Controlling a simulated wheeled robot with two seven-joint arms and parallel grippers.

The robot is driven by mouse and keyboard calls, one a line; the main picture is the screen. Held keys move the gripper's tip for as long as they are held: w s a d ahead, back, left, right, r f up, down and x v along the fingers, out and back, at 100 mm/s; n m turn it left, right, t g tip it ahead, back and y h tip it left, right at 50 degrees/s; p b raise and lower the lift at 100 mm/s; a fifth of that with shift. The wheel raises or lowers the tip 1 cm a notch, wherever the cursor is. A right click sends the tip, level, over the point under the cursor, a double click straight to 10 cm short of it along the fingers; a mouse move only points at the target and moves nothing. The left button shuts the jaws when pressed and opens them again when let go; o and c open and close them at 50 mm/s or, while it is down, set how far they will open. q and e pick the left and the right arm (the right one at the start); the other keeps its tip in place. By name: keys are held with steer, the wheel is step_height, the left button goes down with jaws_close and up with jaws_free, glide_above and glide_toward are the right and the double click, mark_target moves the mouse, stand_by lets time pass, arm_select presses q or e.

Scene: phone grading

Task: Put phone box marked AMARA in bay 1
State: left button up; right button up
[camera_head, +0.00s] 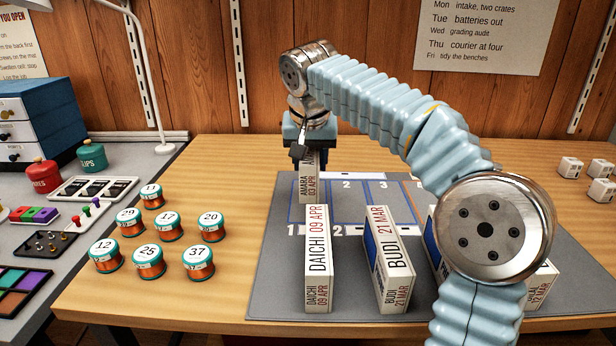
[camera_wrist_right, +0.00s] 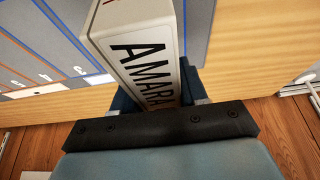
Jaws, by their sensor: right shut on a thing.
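The phone box marked AMARA (camera_head: 308,187) is white with black and red lettering. It stands at the back left of the grey mat (camera_head: 275,262), at the column of bay 1. My right gripper (camera_head: 308,150) is above it and shut on its upper end. In the right wrist view the AMARA box (camera_wrist_right: 140,55) sits between the fingers of the gripper (camera_wrist_right: 165,90). The box and arm hide most of bay 1; bays 2 (camera_head: 347,200) and 3 show beside it. I cannot tell whether the box touches the mat. My left gripper is not in view.
Boxes marked DAICHI (camera_head: 318,262) and BUDI (camera_head: 392,265) stand in front of the bays. More boxes (camera_head: 543,285) are partly hidden behind my right arm. Several labelled spools (camera_head: 170,227) stand left of the mat. Small white cubes (camera_head: 570,167) lie at the right.

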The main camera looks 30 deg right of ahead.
mark_target(310, 166)
steer(key=x, duration=0.4)
steer(key=shift+a+f+b, duration=0.15)
steer(key=shift+f+b, duration=0.1)
steer(key=shift+b, duration=0.1)
steer(key=shift+f, duration=0.25)
steer(key=shift+f, duration=0.15)
steer(key=o, duration=1.3)
steer(key=shift+c, duration=0.2)
steer(key=shift+s+a+r, duration=0.1)
steer(key=shift+r, duration=0.35)
steer(key=p+v, duration=0.2)
steer(key=v, duration=0.9)
steer(key=shift+r, duration=0.2)
